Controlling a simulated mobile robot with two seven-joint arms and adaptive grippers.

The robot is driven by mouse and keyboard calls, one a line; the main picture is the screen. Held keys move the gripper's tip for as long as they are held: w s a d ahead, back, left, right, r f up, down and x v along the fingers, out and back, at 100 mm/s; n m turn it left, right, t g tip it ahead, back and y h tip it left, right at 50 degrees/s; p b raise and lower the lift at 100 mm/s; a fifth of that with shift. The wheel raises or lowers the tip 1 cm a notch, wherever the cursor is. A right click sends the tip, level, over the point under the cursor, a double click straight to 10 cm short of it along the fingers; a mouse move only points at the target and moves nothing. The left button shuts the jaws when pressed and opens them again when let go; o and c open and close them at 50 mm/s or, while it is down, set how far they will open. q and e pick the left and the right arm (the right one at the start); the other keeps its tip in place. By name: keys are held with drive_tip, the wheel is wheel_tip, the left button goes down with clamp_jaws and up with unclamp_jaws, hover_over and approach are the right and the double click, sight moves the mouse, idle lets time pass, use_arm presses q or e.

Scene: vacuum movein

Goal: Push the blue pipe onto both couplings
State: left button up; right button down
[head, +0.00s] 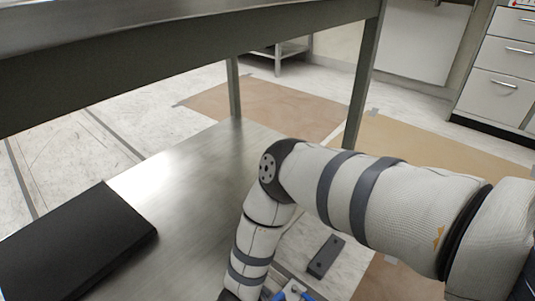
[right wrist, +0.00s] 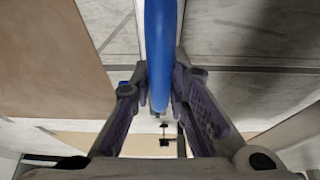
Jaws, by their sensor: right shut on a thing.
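In the right wrist view my right gripper (right wrist: 160,88) is shut on the blue pipe (right wrist: 160,45). The pipe runs from the top edge of that view down to a rounded end between the fingers. In the head view only small blue parts (head: 306,297) show at the bottom edge, beside the lower end of my right arm. My right gripper itself is not clearly seen there. I cannot make out either coupling or whether the pipe touches one. My left gripper is in neither view.
A metal table (head: 180,45) has its top overhead and a lower shelf (head: 185,185) below. A black flat box (head: 75,245) lies on that shelf. A dark bar (head: 326,257) lies right of my arm. Drawers (head: 495,85) stand at the far right. Open floor lies behind the table.

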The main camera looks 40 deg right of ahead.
drive_tip(key=shift+f, duration=0.1)
drive_tip(key=c, duration=1.5)
unclamp_jaws()
drive_tip(key=shift+o, duration=0.2)
drive_tip(key=v, duration=1.2)
